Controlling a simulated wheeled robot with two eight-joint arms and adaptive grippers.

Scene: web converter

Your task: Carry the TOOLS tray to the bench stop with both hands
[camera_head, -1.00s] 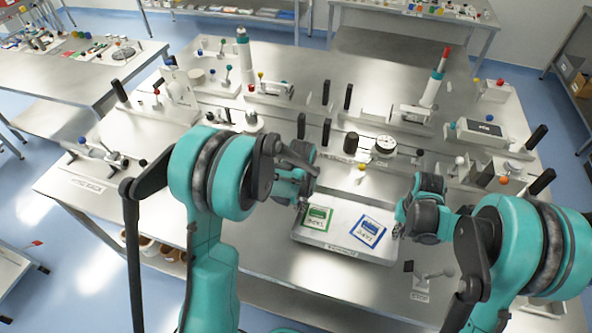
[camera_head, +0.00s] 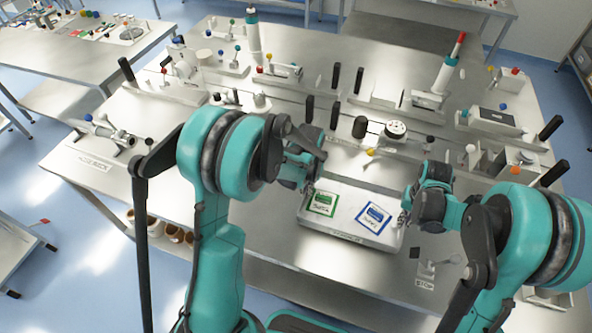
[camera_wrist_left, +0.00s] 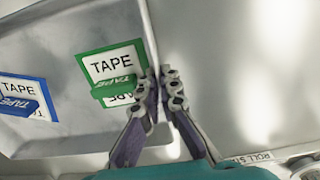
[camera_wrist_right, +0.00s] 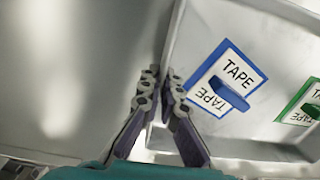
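The shallow grey tray (camera_head: 375,236) lies in front of me at the middle of the bench; its front label is too small to read. Inside are a green-framed card (camera_head: 322,203) and a blue-framed card (camera_head: 373,221), both marked TAPE. My left gripper (camera_wrist_left: 163,88) has its fingers closed on the tray's wall by the green card. My right gripper (camera_wrist_right: 160,85) has its fingers closed on the opposite wall by the blue card. I cannot tell whether the tray is raised. A small fixture with a label resembling STOP (camera_head: 424,284) stands right of the tray.
A row of fixtures stands behind the tray, including a dial gauge (camera_head: 395,130) and a black knob (camera_head: 360,127). A clamp fixture (camera_head: 110,132) is at the left. Bare bench lies in front of the tray.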

